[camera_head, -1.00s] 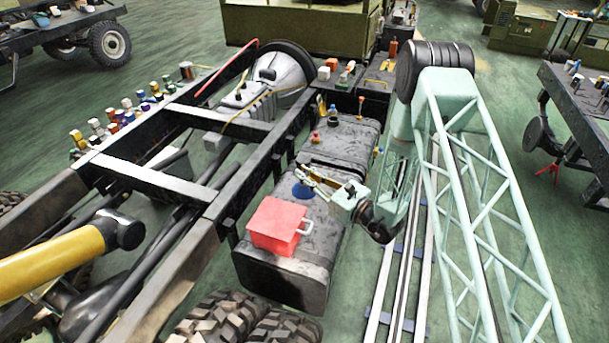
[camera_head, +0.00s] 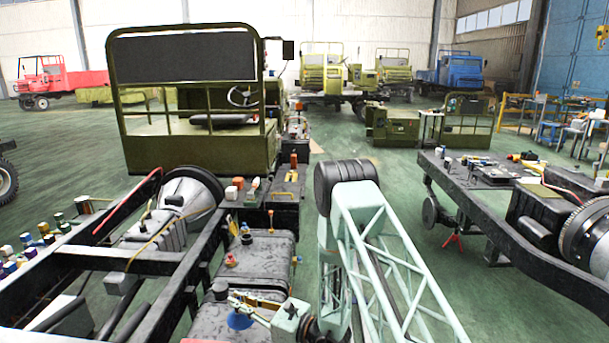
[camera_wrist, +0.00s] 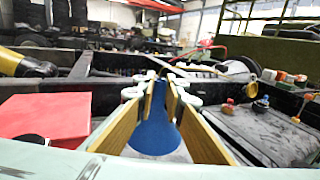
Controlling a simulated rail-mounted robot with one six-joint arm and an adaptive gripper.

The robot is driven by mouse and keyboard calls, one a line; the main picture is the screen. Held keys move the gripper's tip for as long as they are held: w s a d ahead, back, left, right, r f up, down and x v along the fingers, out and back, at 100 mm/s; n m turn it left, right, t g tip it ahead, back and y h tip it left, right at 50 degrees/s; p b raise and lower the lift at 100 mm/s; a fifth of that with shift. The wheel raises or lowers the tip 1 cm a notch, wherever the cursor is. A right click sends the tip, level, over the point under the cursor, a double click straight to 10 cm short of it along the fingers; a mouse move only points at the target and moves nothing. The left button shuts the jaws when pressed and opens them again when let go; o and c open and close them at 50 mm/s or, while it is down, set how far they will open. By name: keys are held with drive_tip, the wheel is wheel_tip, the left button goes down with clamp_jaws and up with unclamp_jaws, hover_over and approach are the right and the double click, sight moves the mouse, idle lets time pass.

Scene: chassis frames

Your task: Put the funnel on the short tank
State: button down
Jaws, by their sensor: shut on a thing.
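The blue funnel (camera_head: 240,321) is held in my gripper (camera_head: 240,304) at the bottom of the head view, over the near black tank (camera_head: 207,322). In the wrist view the funnel (camera_wrist: 155,138) shows between the two yellow-brown fingers (camera_wrist: 160,90), which are closed on it. I cannot tell whether its lower end touches the tank top. A second black tank (camera_head: 272,262) lies beyond a narrow gap and also shows at the right in the wrist view (camera_wrist: 255,135). I cannot tell which tank is the short one.
A red box (camera_wrist: 42,118) is left of the gripper in the wrist view. The truck frame rail (camera_head: 185,290) runs along the left. Green floor is open beyond.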

drive_tip(key=s+d+r+m+t, duration=0.1)
drive_tip(key=d, duration=2)
drive_tip(key=s+d+r+t+h, duration=0.1)
drive_tip(key=d+r, duration=0.1)
drive_tip(key=d, duration=2)
drive_tip(key=shift+s+m+t, duration=0.25)
drive_tip(key=shift+m+t, duration=0.05)
drive_tip(key=shift+m, duration=0.1)
drive_tip(key=shift+a+r+h, duration=0.1)
drive_tip(key=shift+h, duration=0.3)
drive_tip(key=shift+m+t+h, duration=2.6)
drive_tip(key=shift+t+h, duration=0.1)
drive_tip(key=shift+h, duration=0.1)
